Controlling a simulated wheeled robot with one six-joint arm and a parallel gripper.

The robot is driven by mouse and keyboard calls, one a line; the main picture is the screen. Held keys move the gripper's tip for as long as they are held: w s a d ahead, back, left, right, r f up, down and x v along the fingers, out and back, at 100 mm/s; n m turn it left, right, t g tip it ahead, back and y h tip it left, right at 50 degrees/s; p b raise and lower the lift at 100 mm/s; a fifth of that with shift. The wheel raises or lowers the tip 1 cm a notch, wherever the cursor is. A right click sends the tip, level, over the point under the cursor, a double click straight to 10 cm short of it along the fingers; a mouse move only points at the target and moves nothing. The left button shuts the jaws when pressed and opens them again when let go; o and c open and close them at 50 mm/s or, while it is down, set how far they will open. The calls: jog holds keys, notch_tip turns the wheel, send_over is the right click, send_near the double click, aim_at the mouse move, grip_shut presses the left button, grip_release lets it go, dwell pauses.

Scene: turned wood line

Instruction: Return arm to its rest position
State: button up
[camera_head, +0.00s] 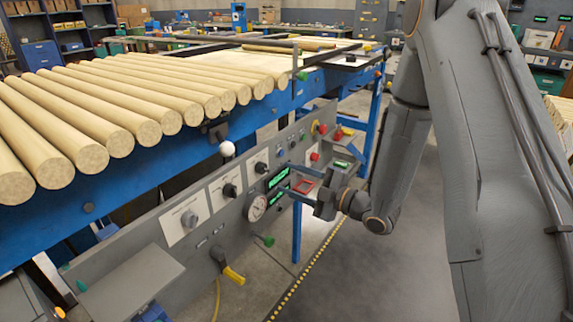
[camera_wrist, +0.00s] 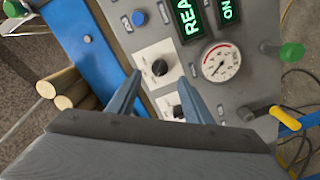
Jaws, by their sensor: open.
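My gripper (camera_head: 302,186) is at the front of the grey control panel (camera_head: 205,258), near its green-lit displays (camera_head: 277,179). My arm comes down from the upper right and bends toward the panel at the wrist. In the wrist view my gripper (camera_wrist: 160,88) has its two blue-grey fingers spread apart with nothing held between them. A black rotary knob (camera_wrist: 160,68) on a white plate shows beyond the gap. I cannot tell whether the fingertips touch the panel.
A round gauge (camera_head: 257,207), a white ball-topped lever (camera_head: 227,149) and a yellow-handled valve (camera_head: 233,275) stick out nearby. Wooden rods (camera_head: 95,115) lie on the blue conveyor frame (camera_head: 150,165) above the panel. Grey floor (camera_head: 390,285) is clear below my arm.

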jog(key=s+d+r+m+g+h+p, duration=0.2)
jog(key=s+d+m+h+p, duration=0.1)
jog(key=d+m+h, duration=0.35)
jog(key=s+d+r+m+g+h+p, duration=0.2)
jog(key=s+d+m+h+p, duration=0.1)
jog(key=d+m+h, duration=0.35)
jog(key=s+r+m+g+p, duration=0.1)
jog(key=s+r+m+g, duration=0.2)
jog(key=s, duration=0.8)
jog(key=s+r+m+g+p, duration=0.2)
jog(key=s+m, duration=0.4)
jog(key=s, duration=0.5)
jog(key=shift+s+d+r+g+h, duration=0.25)
jog(key=shift+r+g+h, duration=0.25)
jog(key=shift+g, duration=0.6)
